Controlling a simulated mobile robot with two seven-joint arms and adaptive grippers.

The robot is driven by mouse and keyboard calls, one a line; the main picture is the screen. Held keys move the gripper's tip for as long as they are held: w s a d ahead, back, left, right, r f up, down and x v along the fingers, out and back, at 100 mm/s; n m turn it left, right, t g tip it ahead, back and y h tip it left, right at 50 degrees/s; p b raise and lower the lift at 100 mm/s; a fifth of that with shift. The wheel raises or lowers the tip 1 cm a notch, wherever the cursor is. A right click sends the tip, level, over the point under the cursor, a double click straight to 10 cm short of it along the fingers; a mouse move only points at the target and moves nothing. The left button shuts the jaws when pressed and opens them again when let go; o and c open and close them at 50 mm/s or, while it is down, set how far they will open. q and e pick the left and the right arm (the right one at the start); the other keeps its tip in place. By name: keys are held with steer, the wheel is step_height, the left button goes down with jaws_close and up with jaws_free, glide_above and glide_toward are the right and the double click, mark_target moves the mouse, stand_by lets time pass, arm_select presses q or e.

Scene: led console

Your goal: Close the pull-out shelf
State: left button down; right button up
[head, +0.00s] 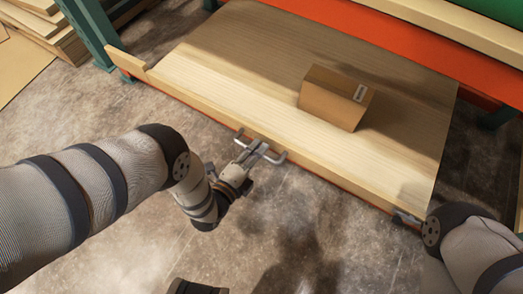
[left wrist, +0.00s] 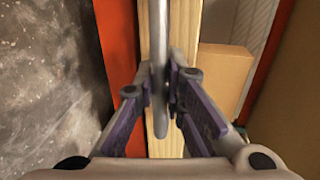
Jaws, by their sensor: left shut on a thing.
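The pull-out shelf (head: 225,75) is a pale wooden board that sticks out from under an orange beam, low over the concrete floor. A grey metal bar handle (head: 280,158) is fixed to the middle of its front edge. My left gripper (head: 256,148) is at this handle, with its fingers shut on the bar. In the left wrist view the bar (left wrist: 158,60) runs between the two purple-padded fingers (left wrist: 163,100). My right arm shows at the lower right. I cannot make out its fingers; a small dark grey part shows beside it at the shelf's right front corner.
A closed cardboard box (head: 335,98) sits on the shelf, right of its middle. A green rack post (head: 88,30) stands at the shelf's left, with stacked wooden boards (head: 40,28) beyond it. The concrete floor (head: 100,110) in front of the shelf is bare.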

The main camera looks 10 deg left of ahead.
arm_select(q)
steer(key=shift+w+d, duration=0.1)
steer(key=shift+w, duration=0.1)
arm_select(e)
steer(key=shift+w, duration=0.25)
arm_select(q)
steer(key=c, duration=1.7)
jaws_free()
steer(key=shift+o, duration=0.2)
steer(key=v, duration=1.2)
arm_select(e)
steer(key=shift+r, duration=0.1)
